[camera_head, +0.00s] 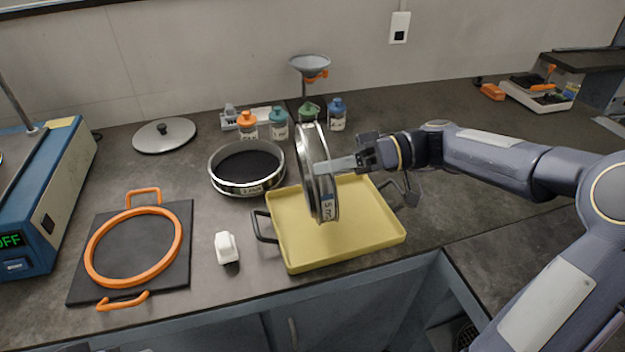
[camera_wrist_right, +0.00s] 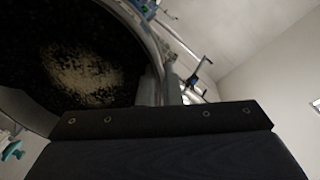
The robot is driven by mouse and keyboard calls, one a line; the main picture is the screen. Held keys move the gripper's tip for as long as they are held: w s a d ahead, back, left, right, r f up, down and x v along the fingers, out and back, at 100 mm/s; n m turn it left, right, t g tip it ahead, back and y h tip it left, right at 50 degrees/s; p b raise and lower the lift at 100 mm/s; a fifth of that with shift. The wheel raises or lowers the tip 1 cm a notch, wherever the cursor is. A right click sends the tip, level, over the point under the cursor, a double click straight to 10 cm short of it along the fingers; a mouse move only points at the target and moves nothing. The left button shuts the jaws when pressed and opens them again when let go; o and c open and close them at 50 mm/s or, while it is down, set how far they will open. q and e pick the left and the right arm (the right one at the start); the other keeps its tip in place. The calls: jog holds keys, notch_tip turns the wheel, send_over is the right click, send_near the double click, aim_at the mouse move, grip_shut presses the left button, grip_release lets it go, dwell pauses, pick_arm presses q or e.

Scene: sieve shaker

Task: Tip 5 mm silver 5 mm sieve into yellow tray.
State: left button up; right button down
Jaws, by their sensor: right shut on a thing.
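The silver 5 mm sieve (camera_head: 328,197) is held on edge, nearly vertical, above the yellow tray (camera_head: 370,244). Its "5 mm" label shows low on the rim. My right gripper (camera_head: 345,165) is shut on the sieve's rim from the right. In the right wrist view the sieve's dark mesh (camera_wrist_right: 30,60) shows at the upper left, with a patch of pale grains (camera_wrist_right: 85,75) on it. The yellow tray lies on the bench with dark handles at its left and right; its floor looks empty where visible. My left gripper is out of view.
Another silver sieve (camera_head: 247,187) with dark mesh sits left of the tray. A white object (camera_head: 227,247) and an orange ring on a black mat (camera_head: 88,284) lie further left. Several capped bottles (camera_head: 279,124) and a funnel stand (camera_head: 310,66) are behind. A blue machine (camera_head: 42,215) stands far left.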

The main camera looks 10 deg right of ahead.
jog(key=d+y+b, duration=0.3)
jog(key=d+y, duration=0.2)
jog(key=d, duration=0.2)
jog(key=shift+s+f+b, duration=0.15)
jog(key=shift+f+b, duration=0.25)
dwell(0.7)
jog(key=a+h+p, duration=0.1)
jog(key=a+h, duration=0.1)
jog(key=a+r+h+p, duration=0.1)
jog(key=a+h, duration=0.1)
jog(key=a, duration=0.1)
jog(key=shift+a+r, duration=0.2)
jog(key=shift+a, duration=0.15)
